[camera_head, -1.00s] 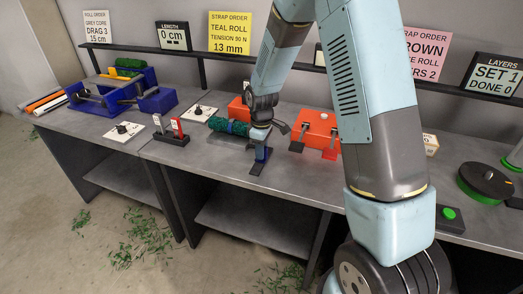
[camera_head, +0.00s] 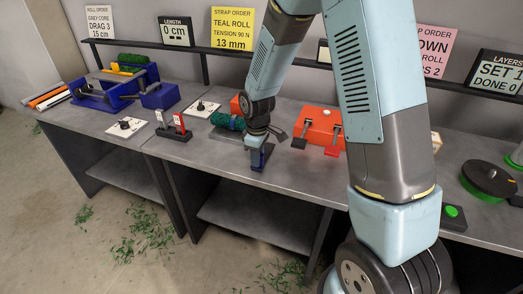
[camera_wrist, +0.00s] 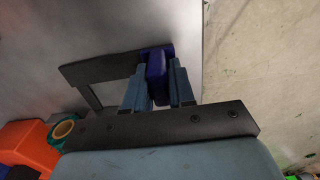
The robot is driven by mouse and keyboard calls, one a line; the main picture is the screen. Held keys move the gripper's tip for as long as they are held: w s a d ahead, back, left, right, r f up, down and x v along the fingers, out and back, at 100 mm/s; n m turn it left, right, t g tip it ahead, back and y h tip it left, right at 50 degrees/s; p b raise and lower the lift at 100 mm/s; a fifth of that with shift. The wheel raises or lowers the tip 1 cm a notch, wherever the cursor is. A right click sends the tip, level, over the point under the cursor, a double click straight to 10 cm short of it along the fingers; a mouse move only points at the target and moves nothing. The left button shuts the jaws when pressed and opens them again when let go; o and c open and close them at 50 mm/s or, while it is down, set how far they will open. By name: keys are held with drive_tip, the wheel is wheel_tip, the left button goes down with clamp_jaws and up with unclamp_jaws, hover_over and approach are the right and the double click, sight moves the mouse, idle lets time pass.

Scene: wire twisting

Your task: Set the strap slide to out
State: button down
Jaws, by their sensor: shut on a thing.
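A dark blue upright piece, which looks like the strap slide's handle (camera_head: 260,161), stands near the front edge of the bench. My gripper (camera_head: 258,148) comes down on it from above. In the wrist view the blue handle (camera_wrist: 157,75) sits between my two fingers (camera_wrist: 160,82), which are shut on its sides. A dark angled bar (camera_wrist: 100,70) runs beside it. The slide's base and any in or out mark are hidden or too small to read.
A green roll (camera_head: 226,121) lies just behind my gripper. An orange block with levers (camera_head: 320,124) stands to the right. A stand with red and white tags (camera_head: 174,131) is to the left. The bench (camera_head: 290,175) is clear at the front.

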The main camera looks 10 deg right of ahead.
drive_tip(key=shift+s+a, duration=0.1)
drive_tip(key=shift+s, duration=0.1)
drive_tip(key=c, duration=1)
unclamp_jaws()
drive_tip(key=shift+c, duration=0.2)
wheel_tip(320, 180, up, 14)
drive_tip(key=shift+f, duration=0.15)
drive_tip(key=s+d+r+m+t, duration=0.2)
drive_tip(key=s+d+r+m, duration=0.4)
drive_tip(key=s, duration=0.5)
drive_tip(key=s+d+r+m+t, duration=0.3)
drive_tip(key=s+d+r+m, duration=0.3)
drive_tip(key=s+d+r, duration=0.5)
drive_tip(key=shift+s+r+m+t, duration=0.3)
drive_tip(key=shift+s+r, duration=0.1)
drive_tip(key=shift+r, duration=0.3)
